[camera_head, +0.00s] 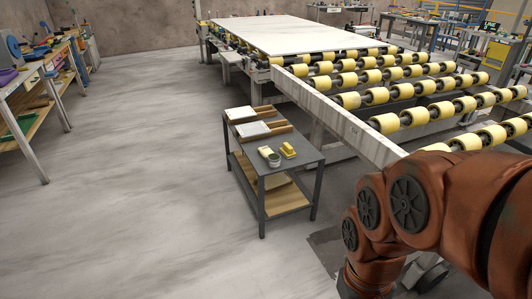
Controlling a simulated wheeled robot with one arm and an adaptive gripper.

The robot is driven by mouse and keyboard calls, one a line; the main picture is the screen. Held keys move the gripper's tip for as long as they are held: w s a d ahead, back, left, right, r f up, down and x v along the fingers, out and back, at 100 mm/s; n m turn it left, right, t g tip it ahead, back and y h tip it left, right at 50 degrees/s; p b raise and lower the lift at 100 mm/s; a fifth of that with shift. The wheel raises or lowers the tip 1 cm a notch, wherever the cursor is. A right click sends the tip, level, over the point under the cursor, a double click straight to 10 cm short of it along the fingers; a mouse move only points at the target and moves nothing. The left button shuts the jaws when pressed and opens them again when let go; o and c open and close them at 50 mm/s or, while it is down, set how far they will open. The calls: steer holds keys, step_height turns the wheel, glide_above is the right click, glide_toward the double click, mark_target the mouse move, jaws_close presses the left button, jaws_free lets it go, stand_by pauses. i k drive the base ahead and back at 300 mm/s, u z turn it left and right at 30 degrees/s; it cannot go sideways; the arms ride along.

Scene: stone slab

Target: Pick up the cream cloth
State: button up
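A small pale cream item (265,151), which looks like the cream cloth, lies on the dark grey top of a small two-level cart (301,163). It is too small to make out its folds. It lies right by a small grey round item (274,160), and I cannot tell whether they touch. A bright yellow item (288,150) lies to its right. My orange-brown arm fills the lower right, to the right of the cart. My gripper is not in view.
Two white sheets in wooden holders (258,128) take up the cart's back part. A long conveyor with yellow rollers (384,122) and a large white slab (290,34) stands behind. A workbench (36,85) is at far left. The floor (130,170) left of the cart is clear.

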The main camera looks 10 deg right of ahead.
mark_target(264, 151)
steer(key=u, duration=0.3)
steer(key=i, duration=0.95)
steer(key=u, duration=0.45)
steer(key=i, duration=1.55)
steer(key=z, duration=0.2)
